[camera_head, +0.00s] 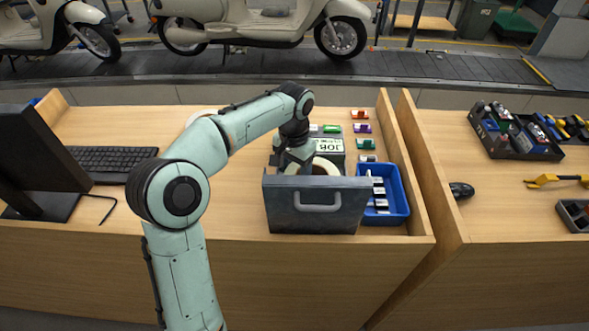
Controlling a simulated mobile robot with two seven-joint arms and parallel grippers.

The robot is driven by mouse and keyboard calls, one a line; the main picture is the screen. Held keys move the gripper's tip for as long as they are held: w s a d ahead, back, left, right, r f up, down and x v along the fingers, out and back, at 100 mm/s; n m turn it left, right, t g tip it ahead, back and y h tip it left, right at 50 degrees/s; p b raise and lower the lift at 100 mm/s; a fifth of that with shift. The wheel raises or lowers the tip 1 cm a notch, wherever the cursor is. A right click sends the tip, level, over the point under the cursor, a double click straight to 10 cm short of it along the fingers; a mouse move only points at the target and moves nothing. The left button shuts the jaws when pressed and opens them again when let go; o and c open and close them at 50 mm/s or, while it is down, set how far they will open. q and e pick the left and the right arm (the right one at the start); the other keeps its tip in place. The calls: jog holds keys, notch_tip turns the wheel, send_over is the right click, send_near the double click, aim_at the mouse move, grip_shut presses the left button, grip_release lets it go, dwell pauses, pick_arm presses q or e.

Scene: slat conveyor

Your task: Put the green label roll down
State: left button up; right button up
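My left gripper (295,161) points down at the open grey box with a front handle (317,217) on the desk. Its fingertips are small and partly hidden, so I cannot tell whether they are open or shut on something. A pale cream ring, like a roll (324,168), shows at the box's opening, right beside the gripper; I cannot make out any green on it. Another pale round thing (203,115) lies on the desk, partly hidden behind my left arm. I cannot identify the green label roll with certainty. My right gripper is not in view.
A blue bin (402,191) with white-labelled items stands right of the box. A monitor (38,150) and keyboard (104,160) are left. Wooden dividers (418,165) bound the right side.

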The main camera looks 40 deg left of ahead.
pick_arm(q)
notch_tip(320, 180, up, 11)
jog(key=p, duration=0.2)
jog(key=shift+r, duration=0.2)
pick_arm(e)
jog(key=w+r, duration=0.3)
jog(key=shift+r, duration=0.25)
